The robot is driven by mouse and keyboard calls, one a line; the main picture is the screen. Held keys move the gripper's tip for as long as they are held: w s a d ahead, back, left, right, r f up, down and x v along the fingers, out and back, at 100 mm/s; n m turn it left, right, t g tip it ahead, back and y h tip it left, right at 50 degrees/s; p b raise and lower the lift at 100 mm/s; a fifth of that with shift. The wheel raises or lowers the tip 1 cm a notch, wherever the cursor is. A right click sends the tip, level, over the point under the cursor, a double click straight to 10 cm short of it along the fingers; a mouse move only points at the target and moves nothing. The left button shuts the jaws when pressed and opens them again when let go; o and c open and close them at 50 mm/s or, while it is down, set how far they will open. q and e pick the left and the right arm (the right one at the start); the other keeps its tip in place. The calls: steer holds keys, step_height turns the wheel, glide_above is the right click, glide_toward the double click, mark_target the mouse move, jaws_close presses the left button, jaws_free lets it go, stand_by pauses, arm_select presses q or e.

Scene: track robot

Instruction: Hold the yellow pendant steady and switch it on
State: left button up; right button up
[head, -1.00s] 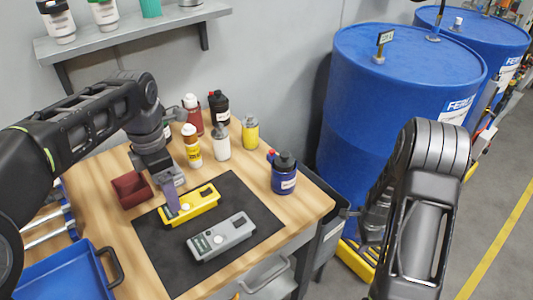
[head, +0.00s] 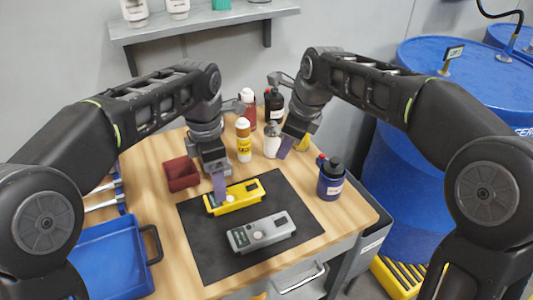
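The yellow pendant (head: 244,195) lies on the black mat (head: 205,245) on the wooden workbench. A grey pendant (head: 262,232) lies in front of it on the same mat. My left gripper (head: 219,190) points down at the left end of the yellow pendant, its purple finger at or against that end; whether it grips is hidden. My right gripper (head: 284,148) hangs above the bench, behind and right of the yellow pendant, near the bottles and apart from the pendant. Its finger opening does not show clearly.
Several bottles stand at the back, among them a yellow one (head: 243,140) and a white one (head: 271,141). A dark blue bottle (head: 331,182) stands right of the mat. A dark red box (head: 182,173) and a blue tray (head: 112,262) are at the left.

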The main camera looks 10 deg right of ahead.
mark_target(234, 198)
steer(key=s+a+n+g, duration=0.1)
steer(key=s+a, duration=0.3)
steer(key=a, duration=0.1)
steer(key=shift+s+a+r+n+g, duration=0.15)
steer(key=shift+a+r+n+g, duration=0.05)
steer(key=shift+r+n+g, duration=0.25)
arm_select(q)
steer(key=shift+f, duration=3.85)
